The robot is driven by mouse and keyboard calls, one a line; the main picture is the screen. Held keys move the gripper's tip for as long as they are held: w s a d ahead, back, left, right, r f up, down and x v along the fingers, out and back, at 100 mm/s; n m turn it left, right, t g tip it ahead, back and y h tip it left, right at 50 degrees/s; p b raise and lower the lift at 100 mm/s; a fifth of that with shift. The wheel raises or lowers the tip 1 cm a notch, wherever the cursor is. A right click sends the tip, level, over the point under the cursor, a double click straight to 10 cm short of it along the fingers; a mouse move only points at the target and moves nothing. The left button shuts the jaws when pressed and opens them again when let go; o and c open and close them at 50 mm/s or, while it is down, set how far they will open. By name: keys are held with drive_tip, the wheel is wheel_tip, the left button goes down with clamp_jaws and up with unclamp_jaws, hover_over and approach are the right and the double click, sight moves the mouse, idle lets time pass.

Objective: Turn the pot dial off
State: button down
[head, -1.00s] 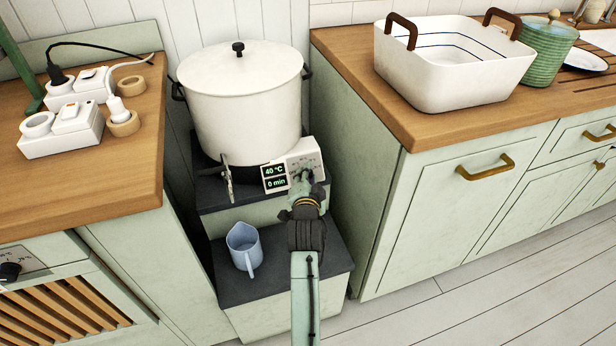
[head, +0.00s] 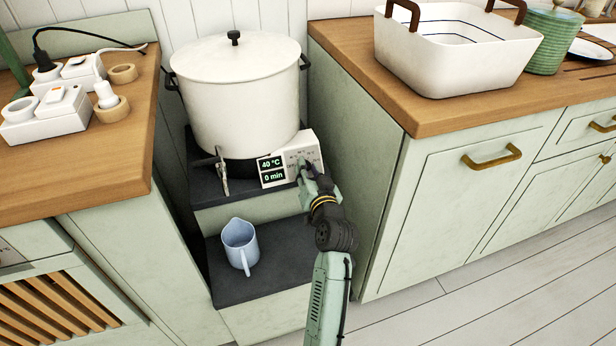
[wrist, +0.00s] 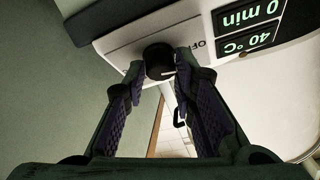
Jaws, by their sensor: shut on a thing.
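The large white pot (head: 235,100) with its lid on stands on a dark-topped step between two counters. Its control panel (head: 272,179) sits at the pot's lower right, and its lit display reads 40 °C and 0 min. My gripper (head: 304,172) is at the panel's face, right of the display, and hides the dial in the head view. In the wrist view the black round dial (wrist: 158,62) sits between the fingertips of my gripper (wrist: 160,74), which is shut on it. Part of the word "OFF" shows beside the dial, upside down.
A blue jug (head: 239,243) stands on the lower step. A metal tap sticks out at the pot's lower front. The right cabinet side is close to my arm. A white basin (head: 450,60) stands on the right counter, and power strips (head: 45,118) on the left.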

drive_tip(key=shift+n+y+b, duration=0.3)
drive_tip(key=shift+n+b, duration=0.05)
drive_tip(key=shift+n, duration=0.25)
drive_tip(key=c, duration=1.3)
unclamp_jaws()
drive_tip(key=shift+c, duration=0.2)
drive_tip(key=shift+s, duration=0.1)
drive_tip(key=v, duration=1.2)
drive_tip(key=shift+d, duration=0.1)
